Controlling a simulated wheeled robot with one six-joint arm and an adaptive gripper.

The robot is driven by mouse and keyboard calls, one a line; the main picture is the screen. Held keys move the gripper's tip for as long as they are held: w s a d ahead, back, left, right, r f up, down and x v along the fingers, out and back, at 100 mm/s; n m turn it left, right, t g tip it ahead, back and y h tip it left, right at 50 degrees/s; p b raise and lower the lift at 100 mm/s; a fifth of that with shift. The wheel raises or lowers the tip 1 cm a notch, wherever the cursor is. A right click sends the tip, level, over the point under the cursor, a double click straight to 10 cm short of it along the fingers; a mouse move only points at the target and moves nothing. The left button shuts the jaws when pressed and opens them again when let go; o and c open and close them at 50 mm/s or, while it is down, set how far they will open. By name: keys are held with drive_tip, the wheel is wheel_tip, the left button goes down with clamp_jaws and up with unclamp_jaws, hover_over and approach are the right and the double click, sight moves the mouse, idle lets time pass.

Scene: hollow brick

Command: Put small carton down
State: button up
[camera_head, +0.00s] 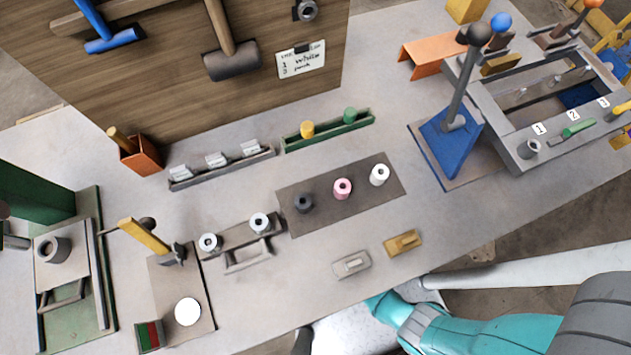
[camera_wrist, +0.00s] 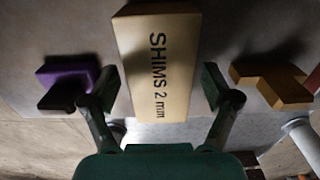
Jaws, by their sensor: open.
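The small carton (camera_wrist: 158,65) is a pale yellow box lettered "SHIMS 2 mm", seen in the wrist view. My gripper (camera_wrist: 158,88) is open, with one dark green finger on each side of the carton. A narrow gap shows on each side near the fingertips, though contact lower down is hard to tell. Grey surface shows around the carton; its underside is hidden. In the head view my teal arm enters at the lower right, and my gripper and this carton cannot be made out there.
In the wrist view a purple and dark block (camera_wrist: 70,82) lies left of the carton and an ochre block (camera_wrist: 272,84) lies right. In the head view a grey block (camera_head: 351,264) and a yellow block (camera_head: 403,243) lie near the bench's front edge. A blue lever stand (camera_head: 450,138) rises at right.

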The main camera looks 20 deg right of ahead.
drive_tip(key=shift+r, duration=0.15)
wheel_tip(320, 180, up, 12)
idle(0.6)
drive_tip(key=shift+s, duration=0.15)
idle(0.4)
